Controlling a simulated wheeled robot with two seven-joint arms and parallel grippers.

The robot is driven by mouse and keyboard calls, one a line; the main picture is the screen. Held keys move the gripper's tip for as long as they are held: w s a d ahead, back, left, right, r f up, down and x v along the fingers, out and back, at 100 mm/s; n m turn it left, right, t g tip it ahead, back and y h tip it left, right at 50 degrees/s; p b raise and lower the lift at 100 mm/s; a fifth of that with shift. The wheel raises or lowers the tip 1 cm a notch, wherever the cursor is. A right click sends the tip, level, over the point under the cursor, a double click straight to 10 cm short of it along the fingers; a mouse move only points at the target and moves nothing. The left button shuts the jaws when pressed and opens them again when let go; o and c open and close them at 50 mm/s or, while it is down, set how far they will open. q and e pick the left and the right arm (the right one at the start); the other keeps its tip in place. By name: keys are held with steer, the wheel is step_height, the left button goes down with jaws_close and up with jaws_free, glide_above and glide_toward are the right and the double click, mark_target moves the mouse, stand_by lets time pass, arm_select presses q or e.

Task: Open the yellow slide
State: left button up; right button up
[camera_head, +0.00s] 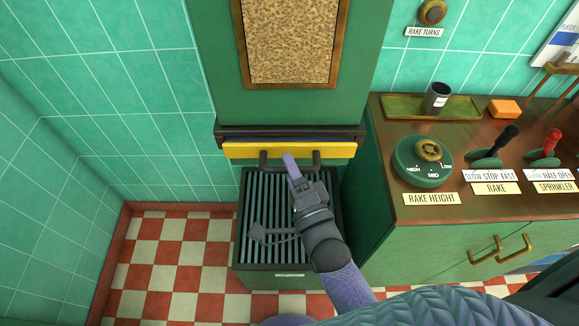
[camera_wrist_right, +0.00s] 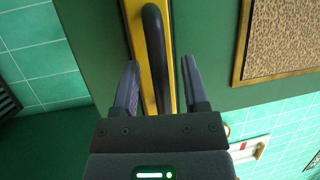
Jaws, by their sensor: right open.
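The yellow slide (camera_head: 240,151) is a flat yellow bar under the green cabinet in the head view. It sits close under the dark ledge, and a dark bar handle (camera_head: 316,159) is on its front. My right gripper (camera_head: 291,160) is at the handle and hides its middle. In the right wrist view, the open fingers (camera_wrist_right: 159,66) stand on either side of the dark handle (camera_wrist_right: 154,50), with a gap showing beside it. The yellow slide also shows there (camera_wrist_right: 134,12) behind the handle. My left gripper is out of view.
A slatted dark green bin (camera_head: 253,210) stands below the slide. At right is a counter (camera_head: 400,205) with a rake height dial (camera_head: 422,162), a black lever (camera_head: 508,136) and a red lever (camera_head: 551,141). A tiled wall (camera_head: 100,120) is at left, with open checkered floor (camera_head: 160,265) below.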

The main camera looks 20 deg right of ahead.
steer(key=shift+w, duration=0.1)
jaws_close()
stand_by(1.1)
stand_by(0.3)
